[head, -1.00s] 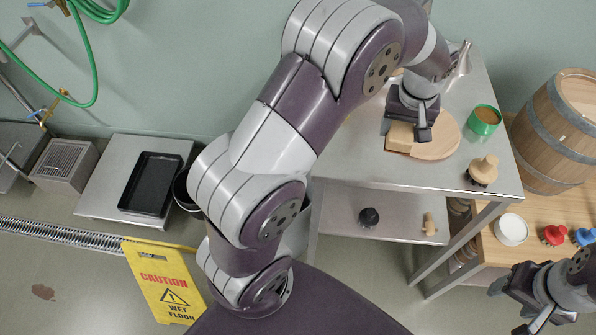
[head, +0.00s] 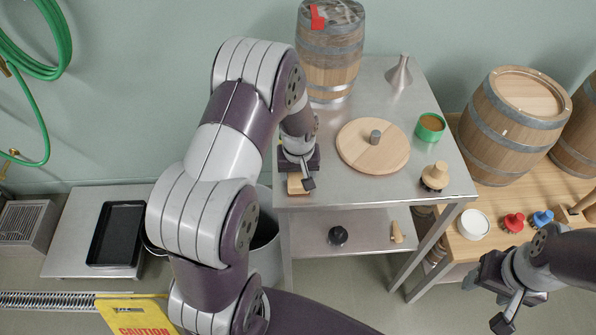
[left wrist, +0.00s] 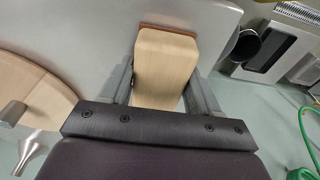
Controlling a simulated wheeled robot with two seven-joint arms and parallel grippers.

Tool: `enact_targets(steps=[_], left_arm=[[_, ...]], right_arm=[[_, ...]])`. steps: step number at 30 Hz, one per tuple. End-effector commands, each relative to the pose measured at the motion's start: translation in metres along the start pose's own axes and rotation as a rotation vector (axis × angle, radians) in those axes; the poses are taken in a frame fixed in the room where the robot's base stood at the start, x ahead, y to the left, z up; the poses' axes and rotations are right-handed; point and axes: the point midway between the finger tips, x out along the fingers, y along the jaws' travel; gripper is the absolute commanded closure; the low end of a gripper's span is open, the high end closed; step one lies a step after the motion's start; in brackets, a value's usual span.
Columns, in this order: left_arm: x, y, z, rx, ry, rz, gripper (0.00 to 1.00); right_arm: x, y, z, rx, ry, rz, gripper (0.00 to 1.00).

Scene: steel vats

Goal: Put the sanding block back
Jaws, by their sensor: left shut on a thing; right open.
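The sanding block (head: 299,186) is a pale wooden block with a thin reddish-brown base, seen best in the left wrist view (left wrist: 165,68). My left gripper (head: 302,176) is shut on it, with one finger on each side. The block is at the front left corner of the steel table (head: 345,190); I cannot tell if it touches the top. Part of it is hidden by the gripper in the head view. My right gripper (head: 487,303) is open and empty at the lower right, away from the table.
A round wooden lid (head: 360,160) with a grey knob lies right of the block. A metal funnel (head: 399,74), green tub (head: 430,127), wooden-handled brush (head: 434,177) and barrel (head: 329,60) share the table. The lower shelf (head: 365,228) holds small items. Bare steel lies before the lid.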

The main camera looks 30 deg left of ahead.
Motion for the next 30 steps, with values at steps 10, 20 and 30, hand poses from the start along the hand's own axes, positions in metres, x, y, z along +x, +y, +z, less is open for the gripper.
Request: enact_targets(steps=[10, 20, 30], left_arm=[[0.003, 0.0, 0.0, 0.0, 0.0, 0.0, 0.25], [0.001, 0.0, 0.0, 0.0, 0.001, 0.0, 0.13], [-0.071, 0.001, -0.001, 0.0, 0.006, 0.002, 0.13]], right_arm=[[0.003, 0.0, 0.0, 0.0, 0.0, 0.0, 0.42], [0.001, 0.0, 0.0, 0.0, 0.0, 0.0, 0.42], [0.005, 0.0, 0.001, 0.0, 0.0, 0.0, 0.42]])
